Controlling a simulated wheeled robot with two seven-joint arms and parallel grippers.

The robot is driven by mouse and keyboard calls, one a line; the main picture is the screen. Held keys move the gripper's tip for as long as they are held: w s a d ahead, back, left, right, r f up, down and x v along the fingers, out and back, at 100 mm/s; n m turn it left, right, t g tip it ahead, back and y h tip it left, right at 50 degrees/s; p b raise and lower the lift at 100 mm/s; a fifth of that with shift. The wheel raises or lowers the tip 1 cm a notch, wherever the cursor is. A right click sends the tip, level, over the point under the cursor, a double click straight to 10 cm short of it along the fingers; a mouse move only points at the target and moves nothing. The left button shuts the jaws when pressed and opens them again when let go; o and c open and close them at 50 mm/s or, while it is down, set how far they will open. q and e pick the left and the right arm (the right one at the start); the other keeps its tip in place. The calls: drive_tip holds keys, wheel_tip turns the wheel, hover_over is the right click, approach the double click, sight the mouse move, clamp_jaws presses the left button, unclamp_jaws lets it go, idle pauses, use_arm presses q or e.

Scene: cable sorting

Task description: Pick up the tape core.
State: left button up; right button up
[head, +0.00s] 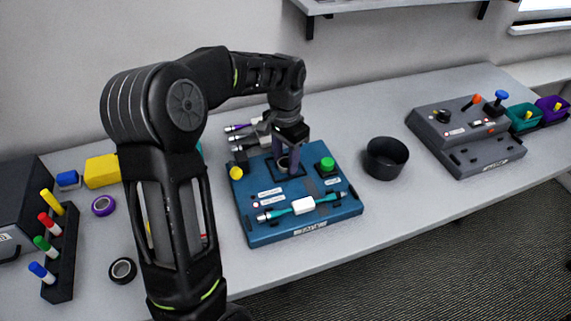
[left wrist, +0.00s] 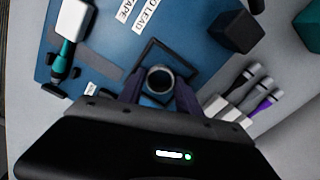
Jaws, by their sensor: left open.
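The tape core (left wrist: 160,79), a small dark grey ring, is within a black square frame on the blue board (head: 262,232). In the head view the tape core (head: 284,163) is partly covered by my gripper. My left gripper (head: 286,157) points down over it from the back of the board. In the left wrist view its purple fingers (left wrist: 158,84) are open, one on each side of the ring. Whether they touch it I cannot tell. My right gripper does not show.
The board also carries a green button (head: 327,164), a yellow knob (head: 236,173) and a teal cable with a white block (head: 303,205). A black round bin (head: 386,158) stands right of it. Purple (head: 103,205) and black tape rolls (head: 122,270) lie left.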

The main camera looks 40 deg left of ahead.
use_arm(q)
clamp_jaws()
idle(0.3)
drive_tip(key=shift+r, duration=0.1)
wheel_tip(320, 180, up, 10)
idle(0.5)
idle(0.5)
